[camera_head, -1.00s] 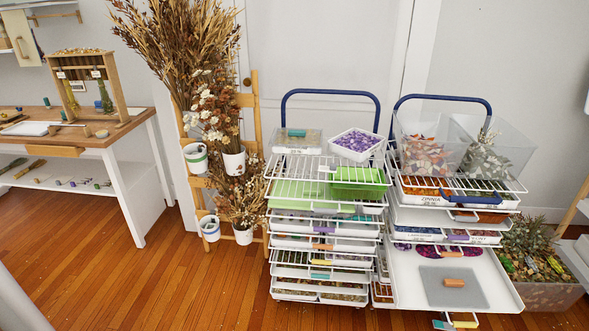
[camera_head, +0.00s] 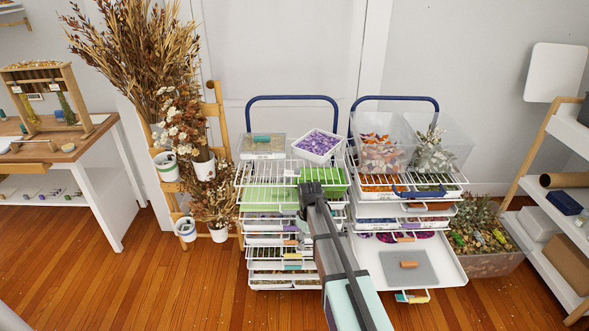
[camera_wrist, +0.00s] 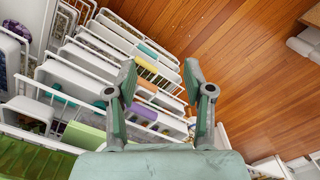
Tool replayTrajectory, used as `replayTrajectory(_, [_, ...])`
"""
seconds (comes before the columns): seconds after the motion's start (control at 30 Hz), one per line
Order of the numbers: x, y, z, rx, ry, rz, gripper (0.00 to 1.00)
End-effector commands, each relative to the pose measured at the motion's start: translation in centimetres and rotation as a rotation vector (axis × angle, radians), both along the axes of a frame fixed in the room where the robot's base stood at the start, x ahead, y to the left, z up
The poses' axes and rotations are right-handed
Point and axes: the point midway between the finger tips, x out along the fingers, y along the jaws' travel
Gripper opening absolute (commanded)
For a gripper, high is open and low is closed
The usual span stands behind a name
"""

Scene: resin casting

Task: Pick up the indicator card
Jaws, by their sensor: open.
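I cannot make out an indicator card for certain in either view. My gripper (camera_head: 312,190) is in front of the left drawer rack (camera_head: 248,222), near the green tub (camera_head: 338,184). In the wrist view my gripper (camera_wrist: 160,74) has its two fingers spread wide, with nothing held between them. Behind the fingers are white wire drawers with coloured handles and the wood floor. My arm hides part of the left rack's lower drawers and the gap between the racks.
The right rack has a pulled-out white tray (camera_head: 450,272) with a grey plate (camera_head: 390,272) on it. A planter (camera_head: 478,264) and a shelf unit (camera_head: 548,192) stand at right. Dried flowers (camera_head: 135,55) and a work table (camera_head: 75,152) are at left. The front floor is clear.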

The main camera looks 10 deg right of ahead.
Motion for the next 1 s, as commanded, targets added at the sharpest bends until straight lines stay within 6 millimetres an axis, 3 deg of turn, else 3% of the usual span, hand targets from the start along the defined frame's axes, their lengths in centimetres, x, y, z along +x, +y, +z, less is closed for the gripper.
replayTrajectory(0.03, [4.7,0.0,3.0,0.001,-0.013,0.066,0.52])
replayTrajectory(0.2, [14.7,0.1,12.4,0.001,-0.024,0.324,0.52])
replayTrajectory(0.3, [19.6,0.2,18.3,0.002,-0.023,0.477,0.52])
replayTrajectory(0.4, [23.2,0.2,23.6,0.003,-0.022,0.608,0.52])
replayTrajectory(0.53, [25.9,0.3,28.4,0.005,-0.019,0.726,0.52])
replayTrajectory(0.63, [26.6,0.3,30.2,0.006,-0.016,0.774,0.52])
replayTrajectory(0.73, [26.7,0.3,30.2,0.007,-0.014,0.792,0.52])
replayTrajectory(1.0, [26.4,0.2,25.7,0.008,-0.013,0.791,0.52])
